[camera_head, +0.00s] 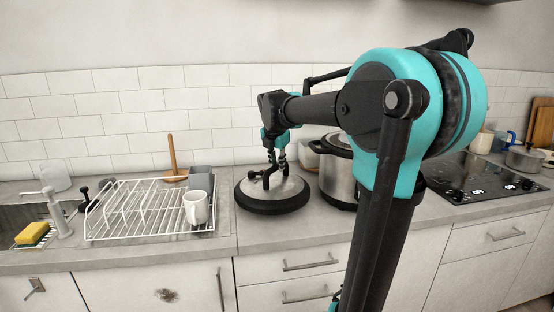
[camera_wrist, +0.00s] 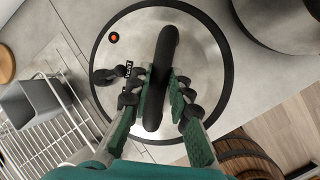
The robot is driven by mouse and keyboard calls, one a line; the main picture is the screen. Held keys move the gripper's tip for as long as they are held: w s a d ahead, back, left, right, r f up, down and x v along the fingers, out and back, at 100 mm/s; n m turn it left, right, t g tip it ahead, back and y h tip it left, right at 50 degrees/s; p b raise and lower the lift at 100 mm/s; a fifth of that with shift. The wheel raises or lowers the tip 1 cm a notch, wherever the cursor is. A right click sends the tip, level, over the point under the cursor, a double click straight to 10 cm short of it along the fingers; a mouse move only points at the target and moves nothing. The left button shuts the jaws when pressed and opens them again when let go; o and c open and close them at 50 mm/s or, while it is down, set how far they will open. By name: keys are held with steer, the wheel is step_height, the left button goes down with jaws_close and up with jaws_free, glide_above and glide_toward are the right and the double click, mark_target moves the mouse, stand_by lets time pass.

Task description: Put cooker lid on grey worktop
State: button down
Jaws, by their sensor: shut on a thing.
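The cooker lid (camera_head: 286,194) is a round steel disc with a black rim and a black bar handle. In the head view it is on or just above the grey worktop (camera_head: 232,241), between the wire rack and the cooker; I cannot tell whether it touches. In the wrist view the lid (camera_wrist: 205,50) lies below my gripper (camera_wrist: 160,95), whose green fingers are on both sides of the black handle (camera_wrist: 163,58). My gripper (camera_head: 275,160) is shut on the handle. My arm partly hides the cooker (camera_head: 336,172) in the head view.
The white wire rack (camera_head: 130,211) stands left of the lid, with a white mug (camera_head: 196,208) and a grey container (camera_head: 201,179). The sink with a yellow sponge (camera_head: 32,233) is at far left. A black hob (camera_head: 478,180) is at right. Bare worktop lies in front of the lid.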

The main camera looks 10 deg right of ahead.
mark_target(277, 181)
steer(key=shift+f, duration=2.2)
steer(key=c, duration=1.4)
jaws_free()
steer(key=v, duration=1.2)
steer(key=shift+a, duration=0.1)
